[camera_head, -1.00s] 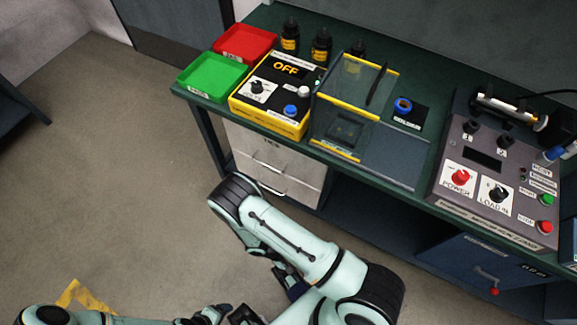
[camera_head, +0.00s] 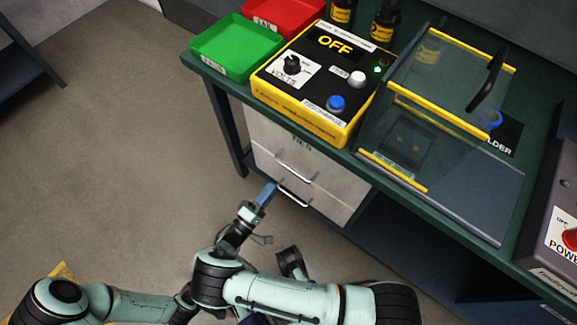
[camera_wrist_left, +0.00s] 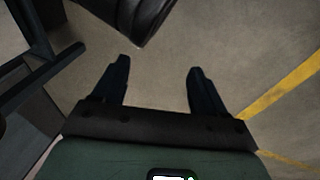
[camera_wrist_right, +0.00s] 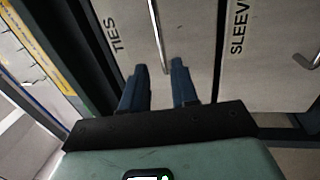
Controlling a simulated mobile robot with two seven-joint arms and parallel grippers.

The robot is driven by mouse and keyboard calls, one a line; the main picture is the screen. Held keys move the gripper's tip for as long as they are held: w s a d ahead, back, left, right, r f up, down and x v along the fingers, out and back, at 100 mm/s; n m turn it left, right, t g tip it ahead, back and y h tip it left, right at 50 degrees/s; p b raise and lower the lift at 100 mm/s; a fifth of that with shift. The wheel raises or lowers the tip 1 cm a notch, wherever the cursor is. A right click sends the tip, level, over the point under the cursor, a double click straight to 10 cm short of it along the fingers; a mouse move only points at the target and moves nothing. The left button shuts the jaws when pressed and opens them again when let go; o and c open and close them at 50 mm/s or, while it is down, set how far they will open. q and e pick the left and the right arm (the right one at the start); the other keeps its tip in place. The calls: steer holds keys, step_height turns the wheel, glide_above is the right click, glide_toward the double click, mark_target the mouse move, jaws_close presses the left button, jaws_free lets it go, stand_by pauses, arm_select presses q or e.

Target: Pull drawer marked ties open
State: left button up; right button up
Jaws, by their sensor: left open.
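The drawer marked TIES (camera_head: 325,165) is the upper pale drawer under the bench and looks flush. Its metal handle (camera_head: 294,168) is a thin bar. In the right wrist view the TIES drawer (camera_wrist_right: 130,12) shows its label and its handle (camera_wrist_right: 155,30). My right gripper (camera_head: 268,194) is in front of the drawers. In its wrist view the blue fingers are apart, with the handle's end appearing between the fingertips (camera_wrist_right: 159,68); I cannot tell the depth gap. My left gripper (camera_wrist_left: 158,72) is open and empty above the floor.
The SLEEVES drawer (camera_wrist_right: 270,60) is directly below, with its own handle (camera_head: 294,197). Above, the green bench (camera_head: 222,78) carries a green tray (camera_head: 235,48), a yellow tester (camera_head: 312,85) and a clear-walled box (camera_head: 430,110). Open floor (camera_head: 120,150) lies to the left.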

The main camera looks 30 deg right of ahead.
mark_target(288, 167)
steer(key=x, duration=0.9)
steer(key=shift+w+d+b, duration=0.15)
steer(key=shift+d+b, duration=0.15)
steer(key=shift+d, duration=0.05)
jaws_close()
